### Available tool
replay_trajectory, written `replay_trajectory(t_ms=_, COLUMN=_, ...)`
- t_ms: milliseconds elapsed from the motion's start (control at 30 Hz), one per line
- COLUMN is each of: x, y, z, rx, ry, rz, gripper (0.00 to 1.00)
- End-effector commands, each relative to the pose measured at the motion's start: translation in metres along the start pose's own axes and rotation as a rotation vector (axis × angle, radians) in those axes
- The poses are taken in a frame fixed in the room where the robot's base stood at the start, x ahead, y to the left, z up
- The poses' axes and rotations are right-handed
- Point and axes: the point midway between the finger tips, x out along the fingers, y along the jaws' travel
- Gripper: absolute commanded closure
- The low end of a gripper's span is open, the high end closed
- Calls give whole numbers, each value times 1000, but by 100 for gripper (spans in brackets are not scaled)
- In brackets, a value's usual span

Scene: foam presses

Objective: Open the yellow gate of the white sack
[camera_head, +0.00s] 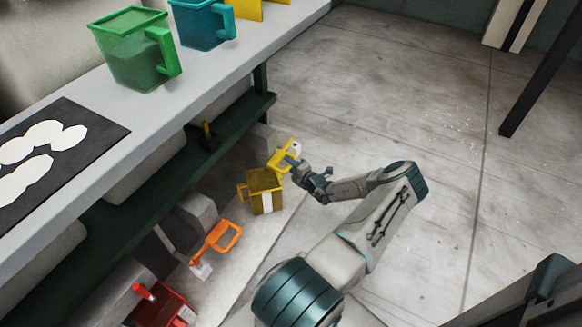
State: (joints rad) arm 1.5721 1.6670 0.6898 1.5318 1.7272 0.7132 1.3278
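The yellow gate (282,154) shows as a yellow frame-shaped handle low under the left bench. My gripper (297,166) is at its right side, touching or very close to it. The fingers are small and overlap the yellow handle, so I cannot tell whether they are open or shut on it. A pale grey-white shape (258,139) lies just behind the gate; I cannot tell if it is part of the white sack. A yellow jug (264,190) with a white label stands just below the gate in the picture, its handle to the left.
An orange gate (224,236) and a red jug (168,306) are further left. The bench (190,90) holds a green jug (137,50), a teal jug (203,22) and a black mat (98,125). A dark shelf (228,122) runs beneath.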

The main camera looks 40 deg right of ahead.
Motion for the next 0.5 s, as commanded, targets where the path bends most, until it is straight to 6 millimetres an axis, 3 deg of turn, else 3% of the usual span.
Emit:
replay_trajectory(t_ms=233, x=1, y=0, z=0, rx=0, ry=0, rz=0, gripper=64)
replay_trajectory(t_ms=367, x=1, y=0, z=0, rx=0, ry=0, rz=0, gripper=98)
replay_trajectory(t_ms=500, x=1, y=0, z=0, rx=0, ry=0, rz=0, gripper=100)
